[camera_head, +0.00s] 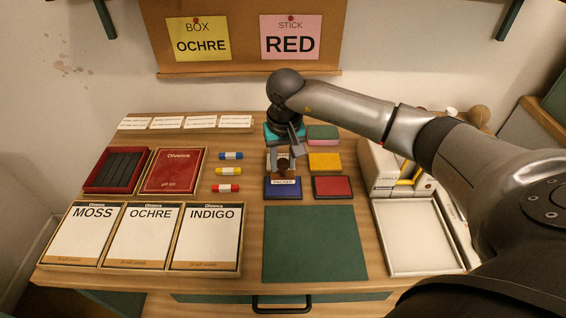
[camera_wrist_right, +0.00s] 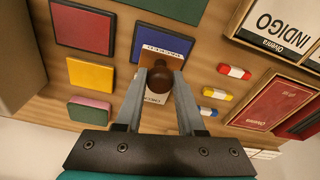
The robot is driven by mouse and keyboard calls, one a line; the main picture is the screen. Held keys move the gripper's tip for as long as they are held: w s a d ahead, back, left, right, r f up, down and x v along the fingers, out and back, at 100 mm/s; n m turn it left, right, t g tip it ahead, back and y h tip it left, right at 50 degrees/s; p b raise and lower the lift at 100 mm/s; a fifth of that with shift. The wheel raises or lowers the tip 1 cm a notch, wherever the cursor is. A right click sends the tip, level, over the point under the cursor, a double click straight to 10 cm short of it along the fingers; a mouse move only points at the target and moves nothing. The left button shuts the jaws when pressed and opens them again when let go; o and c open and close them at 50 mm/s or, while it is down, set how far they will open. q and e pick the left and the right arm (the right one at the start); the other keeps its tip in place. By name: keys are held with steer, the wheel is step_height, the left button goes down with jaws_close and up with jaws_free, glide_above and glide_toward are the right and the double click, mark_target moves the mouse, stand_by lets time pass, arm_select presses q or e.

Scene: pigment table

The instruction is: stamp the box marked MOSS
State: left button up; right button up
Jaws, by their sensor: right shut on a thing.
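The box marked MOSS (camera_head: 83,240) lies flat at the front left of the table, its white face up. The boxes marked OCHRE (camera_head: 137,241) and INDIGO (camera_head: 205,243) lie beside it. In the right wrist view the knob sits between the fingertips; the stamp's underside is hidden. A white label shows below the knob. My left gripper is not in view.
A red pad (camera_head: 333,187), a yellow block (camera_head: 325,162) and a green-pink block (camera_head: 322,137) stand right of the gripper. A green mat (camera_head: 315,243) lies clear in front, beside a white tray (camera_head: 418,236). Three coloured sticks (camera_head: 229,171) and a red gift box (camera_head: 174,170) lie left.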

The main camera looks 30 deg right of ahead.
steer(key=shift+r+p, duration=1.15)
steer(key=shift+r, duration=0.95)
